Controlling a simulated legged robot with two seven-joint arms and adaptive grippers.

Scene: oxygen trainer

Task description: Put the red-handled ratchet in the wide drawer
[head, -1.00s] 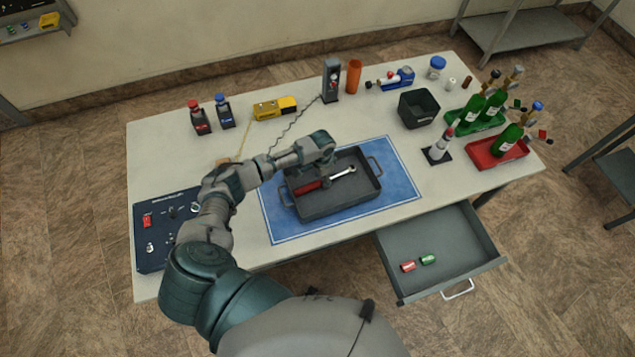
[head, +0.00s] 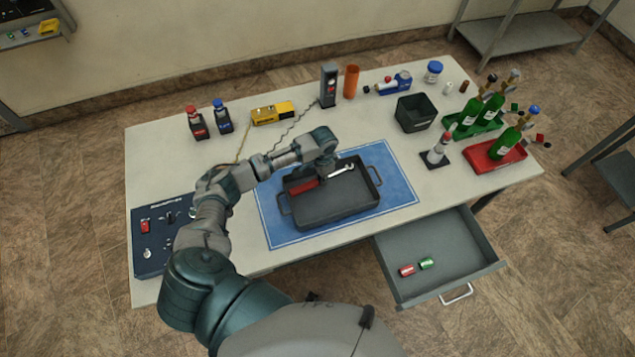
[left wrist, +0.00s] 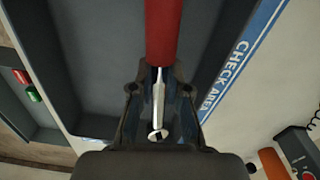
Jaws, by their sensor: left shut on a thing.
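The red-handled ratchet (head: 303,185) is at the dark tray (head: 335,213) on the blue mat in the head view. Its red handle points left and its silver head points right. My left gripper (head: 323,172) is shut on the ratchet, around its metal shaft. In the left wrist view the red handle (left wrist: 160,35) extends away from the fingers, and the silver shaft (left wrist: 158,100) lies between them. The wide drawer (head: 435,255) is open below the table's front edge. My right gripper is not in view.
A red and a green can-like item (head: 426,263) lie in the drawer. The blue mat (head: 400,185) surrounds the tray. A black bin (head: 414,113), a red tray with a green bottle (head: 495,160) and a white-bodied device (head: 438,150) stand to the right.

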